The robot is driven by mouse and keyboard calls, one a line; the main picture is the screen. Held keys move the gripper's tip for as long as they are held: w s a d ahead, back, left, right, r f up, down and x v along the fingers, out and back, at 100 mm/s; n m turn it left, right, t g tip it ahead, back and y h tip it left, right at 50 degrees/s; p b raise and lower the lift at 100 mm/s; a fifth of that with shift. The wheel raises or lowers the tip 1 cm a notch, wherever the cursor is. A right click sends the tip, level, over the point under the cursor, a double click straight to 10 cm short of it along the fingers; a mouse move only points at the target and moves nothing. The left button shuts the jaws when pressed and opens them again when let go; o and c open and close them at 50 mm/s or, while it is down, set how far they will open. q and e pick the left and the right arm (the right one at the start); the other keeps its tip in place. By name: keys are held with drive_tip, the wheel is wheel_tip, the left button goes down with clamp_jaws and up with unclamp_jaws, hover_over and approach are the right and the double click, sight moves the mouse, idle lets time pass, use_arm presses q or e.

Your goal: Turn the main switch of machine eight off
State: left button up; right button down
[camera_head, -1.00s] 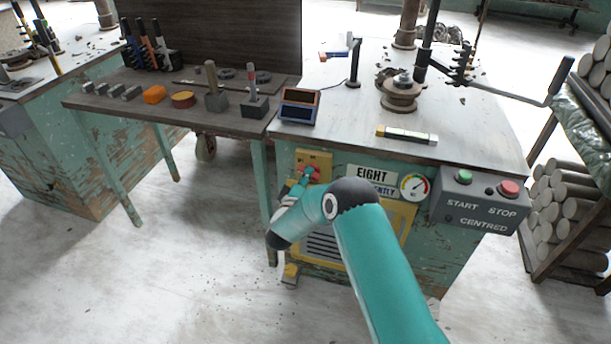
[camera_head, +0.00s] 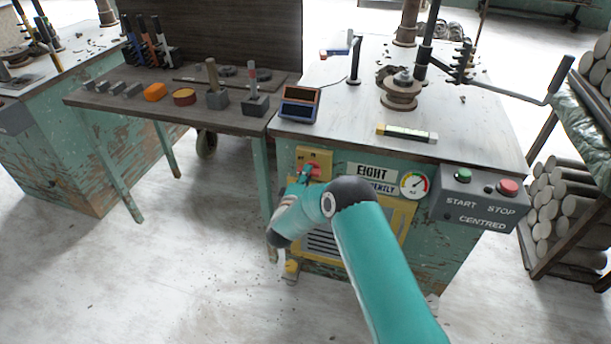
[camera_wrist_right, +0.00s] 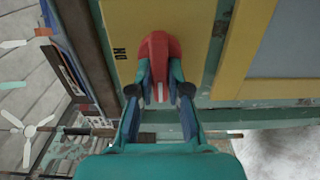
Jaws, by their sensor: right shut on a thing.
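The main switch is a red rotary handle (camera_head: 314,171) on a yellow plate (camera_head: 325,158) at the upper left of machine eight's teal front. In the right wrist view the red handle (camera_wrist_right: 158,48) stands on the yellow plate, with the word ON to its left. My right gripper (camera_head: 306,178) is at the switch. In the wrist view its two fingers (camera_wrist_right: 158,84) are closed on both sides of the handle, with a pale mark between them. The "EIGHT" label (camera_head: 371,173) is right of the switch. The handle is partly hidden in the head view. My left gripper is not in view.
A gauge (camera_head: 413,185) and a grey START/STOP box (camera_head: 480,205) are on the front, right of my arm. A dark side table (camera_head: 140,107) with tools and blocks adjoins the machine on the left. A rack of clay logs (camera_head: 560,200) stands at the right.

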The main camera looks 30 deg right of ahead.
drive_tip(key=shift+w+r, duration=0.1)
drive_tip(key=shift+w, duration=0.05)
drive_tip(key=c, duration=1.1)
unclamp_jaws()
drive_tip(key=shift+a+f, duration=0.15)
drive_tip(key=shift+f, duration=0.05)
drive_tip(key=v, duration=1.1)
drive_tip(key=shift+s+a, duration=0.25)
drive_tip(key=shift+s, duration=0.1)
